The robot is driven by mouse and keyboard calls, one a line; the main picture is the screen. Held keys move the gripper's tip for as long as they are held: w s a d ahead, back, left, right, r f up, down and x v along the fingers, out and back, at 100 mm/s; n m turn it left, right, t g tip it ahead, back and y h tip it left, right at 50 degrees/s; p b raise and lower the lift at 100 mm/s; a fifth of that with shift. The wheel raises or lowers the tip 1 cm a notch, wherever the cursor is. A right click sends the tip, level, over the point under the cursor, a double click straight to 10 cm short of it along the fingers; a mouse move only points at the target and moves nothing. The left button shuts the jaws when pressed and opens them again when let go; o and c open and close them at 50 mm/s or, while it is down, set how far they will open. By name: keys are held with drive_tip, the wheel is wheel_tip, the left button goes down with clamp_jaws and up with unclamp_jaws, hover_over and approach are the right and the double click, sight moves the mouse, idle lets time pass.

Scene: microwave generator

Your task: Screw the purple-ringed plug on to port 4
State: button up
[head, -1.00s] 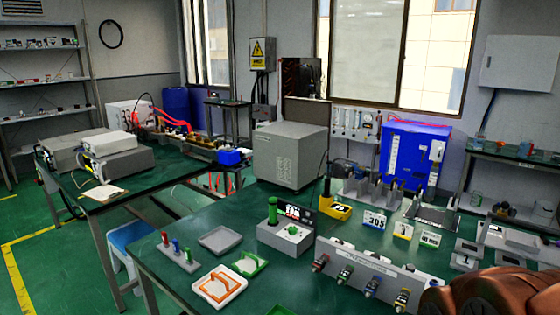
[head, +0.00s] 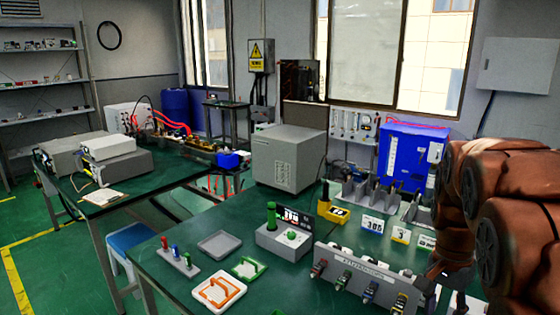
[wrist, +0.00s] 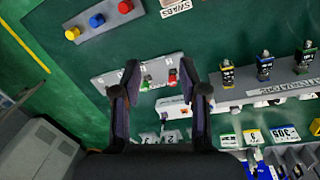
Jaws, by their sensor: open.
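My gripper (wrist: 160,70) is open and empty in the wrist view, its dark fingers spread above the table. Below and between the fingers is a light grey plate (wrist: 107,79) with small green and red fittings. To the right in the wrist view is a grey bar (wrist: 237,96) with yellow-, blue- and green-marked connectors; the bar also shows in the head view (head: 345,262), with a red-marked one too. I cannot make out a purple-ringed plug or which port is number 4. My fingertips are hidden in the head view behind my arm.
A strip with yellow, blue and red knobs (wrist: 97,20) lies upper left in the wrist view, near a "SWABS" label (wrist: 175,6). In the head view, a grey box with a green knob (head: 286,240), a tray (head: 219,244) and number cards (head: 373,224) occupy the table.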

drive_tip(key=w+d+f+m+p, duration=0.2)
drive_tip(key=w+d+m, duration=0.5)
drive_tip(key=w+d, duration=0.7)
drive_tip(key=shift+w+d+f+m+t+y+p, duration=0.1)
drive_tip(key=shift+w+d+f+m+t+p, duration=0.3)
drive_tip(key=shift+d+f+m, duration=1.6)
drive_tip(key=shift+w+d+f+m+y+p, duration=0.15)
drive_tip(key=shift+w+d+f+m, duration=0.4)
drive_tip(key=shift+d, duration=2.9)
drive_tip(key=shift+w+d+f+m+t+y+p, duration=0.2)
drive_tip(key=shift+w+d+f+m, duration=0.8)
drive_tip(key=shift+d, duration=1.7)
drive_tip(key=shift+s+f, duration=0.4)
drive_tip(key=shift+f, duration=0.1)
drive_tip(key=shift+f+b, duration=0.4)
drive_tip(key=shift+f, duration=2.45)
drive_tip(key=shift+f+b, duration=1)
drive_tip(key=shift+f, duration=0.65)
